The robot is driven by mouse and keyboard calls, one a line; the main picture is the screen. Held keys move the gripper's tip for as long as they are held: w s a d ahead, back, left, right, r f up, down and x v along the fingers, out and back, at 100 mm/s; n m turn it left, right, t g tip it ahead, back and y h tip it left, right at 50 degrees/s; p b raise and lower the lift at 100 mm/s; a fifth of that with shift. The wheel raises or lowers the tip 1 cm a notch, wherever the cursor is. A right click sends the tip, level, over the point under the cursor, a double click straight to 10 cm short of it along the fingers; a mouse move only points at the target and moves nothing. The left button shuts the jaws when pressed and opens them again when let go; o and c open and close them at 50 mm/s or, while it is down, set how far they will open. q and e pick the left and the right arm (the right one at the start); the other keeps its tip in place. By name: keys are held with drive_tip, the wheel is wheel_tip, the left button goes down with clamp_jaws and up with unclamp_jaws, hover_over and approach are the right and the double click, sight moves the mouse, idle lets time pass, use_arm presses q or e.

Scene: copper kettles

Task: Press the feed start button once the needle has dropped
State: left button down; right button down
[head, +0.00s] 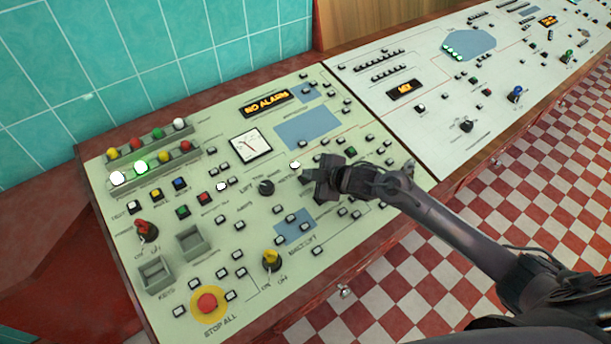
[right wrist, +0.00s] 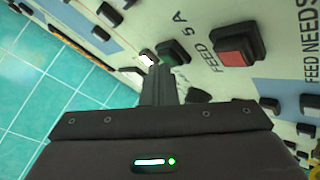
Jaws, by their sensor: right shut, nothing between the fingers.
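My right gripper (head: 318,188) hangs over the middle of the pale green console panel (head: 150,190). In the right wrist view its fingers (right wrist: 159,84) are shut together and empty. Their tips are close to a green button (right wrist: 174,51); I cannot tell whether they touch it. A lit white button (right wrist: 148,58) is beside the green one. A red button (right wrist: 238,44) is to the right, with lettering beginning "FEED" between it and the green one. The white dial gauge (head: 250,146) is visible in the head view, but its needle is too small to read surely. My left gripper is out of view.
A yellow-ringed red stop button (head: 207,302) is at the panel's near corner. Knobs, including a yellow one (head: 271,260), stand up from the panel. A white panel (head: 450,90) adjoins at the right.

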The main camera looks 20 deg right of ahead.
drive_tip(key=shift+s+d+r+p, duration=0.1)
drive_tip(key=shift+s+r+p, duration=0.05)
drive_tip(key=shift+r+p, duration=0.6)
drive_tip(key=r+p, duration=0.3)
drive_tip(key=s+r+p, duration=0.1)
drive_tip(key=shift+d+r+p, duration=0.15)
drive_tip(key=shift+r+p, duration=0.2)
drive_tip(key=shift+r, duration=0.05)
idle(0.5)
